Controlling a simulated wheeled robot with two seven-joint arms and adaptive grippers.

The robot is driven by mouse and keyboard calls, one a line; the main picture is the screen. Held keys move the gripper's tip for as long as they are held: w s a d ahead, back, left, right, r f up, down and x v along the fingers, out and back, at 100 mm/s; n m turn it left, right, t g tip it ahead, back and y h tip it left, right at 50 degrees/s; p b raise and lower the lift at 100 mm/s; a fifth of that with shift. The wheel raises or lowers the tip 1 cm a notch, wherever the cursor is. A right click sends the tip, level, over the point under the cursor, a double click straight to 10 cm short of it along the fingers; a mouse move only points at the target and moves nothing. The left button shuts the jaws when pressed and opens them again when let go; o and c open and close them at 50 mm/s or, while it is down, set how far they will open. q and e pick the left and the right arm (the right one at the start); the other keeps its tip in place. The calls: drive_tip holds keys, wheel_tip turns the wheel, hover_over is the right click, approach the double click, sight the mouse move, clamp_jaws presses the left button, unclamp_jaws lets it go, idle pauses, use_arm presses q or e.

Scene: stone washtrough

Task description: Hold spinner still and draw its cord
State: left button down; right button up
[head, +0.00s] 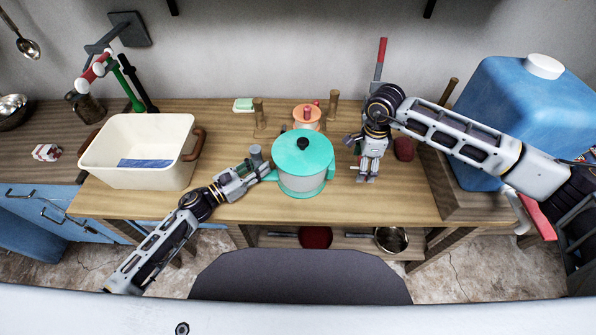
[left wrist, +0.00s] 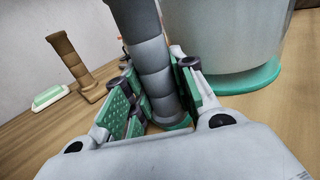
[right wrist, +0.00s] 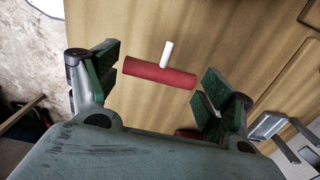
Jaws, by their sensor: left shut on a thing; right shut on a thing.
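The spinner (head: 288,183) stands upright on the wooden table, a translucent bowl with a teal lid (head: 318,148) and dark knob. My left gripper (head: 262,168) is at its left side, shut on a grey upright grip (left wrist: 150,50). In the left wrist view the grip stands between the green pads, close to the bowl (left wrist: 225,35); any join to it is hidden. My right gripper (head: 366,178) is right of the spinner, pointing down. A short white piece (right wrist: 167,54) projects from the handle. I cannot trace a cord to the spinner.
A cream basin (head: 130,172) stands left, a blue water container (head: 520,110) right. Behind the spinner are an orange pot (head: 306,118) and wooden posts (head: 260,113) (head: 333,108). A green-and-white dish (head: 243,105) sits behind left. The table front between basin and left arm is clear.

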drive_tip(key=shift+s+d+f, duration=0.1)
drive_tip(key=shift+d, duration=0.65)
drive_tip(key=shift+s+d+f, duration=0.15)
drive_tip(key=shift+d, duration=0.6)
drive_tip(key=shift+s+d+f, duration=0.1)
drive_tip(key=shift+d, duration=0.65)
drive_tip(key=shift+a, duration=0.1)
